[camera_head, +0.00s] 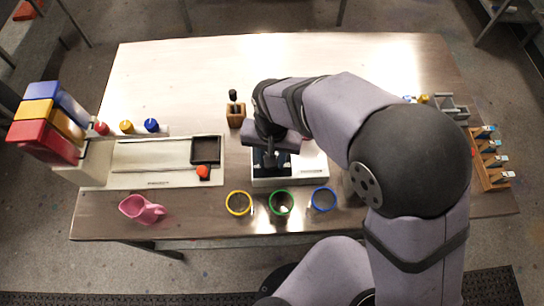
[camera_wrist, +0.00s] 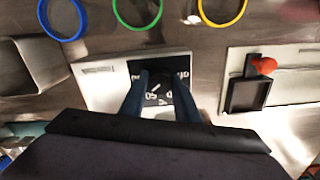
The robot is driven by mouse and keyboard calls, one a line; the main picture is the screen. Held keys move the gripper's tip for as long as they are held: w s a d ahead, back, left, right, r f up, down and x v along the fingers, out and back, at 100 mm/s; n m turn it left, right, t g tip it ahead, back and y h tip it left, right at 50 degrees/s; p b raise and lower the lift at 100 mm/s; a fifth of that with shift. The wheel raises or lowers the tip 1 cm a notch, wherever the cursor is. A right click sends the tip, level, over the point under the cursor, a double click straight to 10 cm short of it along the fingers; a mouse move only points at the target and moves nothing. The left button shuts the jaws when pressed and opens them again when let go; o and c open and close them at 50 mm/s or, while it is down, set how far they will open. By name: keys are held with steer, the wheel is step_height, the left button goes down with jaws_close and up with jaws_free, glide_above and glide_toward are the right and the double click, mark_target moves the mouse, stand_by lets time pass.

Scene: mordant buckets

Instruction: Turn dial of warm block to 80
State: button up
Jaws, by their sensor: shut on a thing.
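The warm block (camera_head: 312,172) is a low white box with a black panel, standing near the middle front of the table. It also shows in the wrist view (camera_wrist: 103,90), with pale numerals on its black panel (camera_wrist: 152,68). My gripper (camera_head: 270,158) reaches down over the panel. In the wrist view its two dark fingers (camera_wrist: 158,86) straddle the middle of the panel, shut on the dial. The dial is mostly hidden between the fingers. I cannot tell which number it points to.
Yellow (camera_head: 238,203), green (camera_head: 281,203) and blue (camera_head: 323,199) rings stand in front of the block. A pale scale-like unit (camera_head: 150,178) with a dark square tray lies left. A wooden holder (camera_head: 236,115) stands behind. A pink scoop (camera_head: 141,209) is front left.

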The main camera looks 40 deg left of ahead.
steer(key=m, duration=0.3)
steer(key=shift+m, duration=2.3)
steer(key=shift+a, duration=0.1)
steer(key=o, duration=1)
steer(key=shift+o, duration=0.2)
steer(key=shift+r, duration=0.15)
steer(key=shift+r+b, duration=1.1)
steer(key=shift+r, duration=2.45)
steer(key=shift+w, duration=0.1)
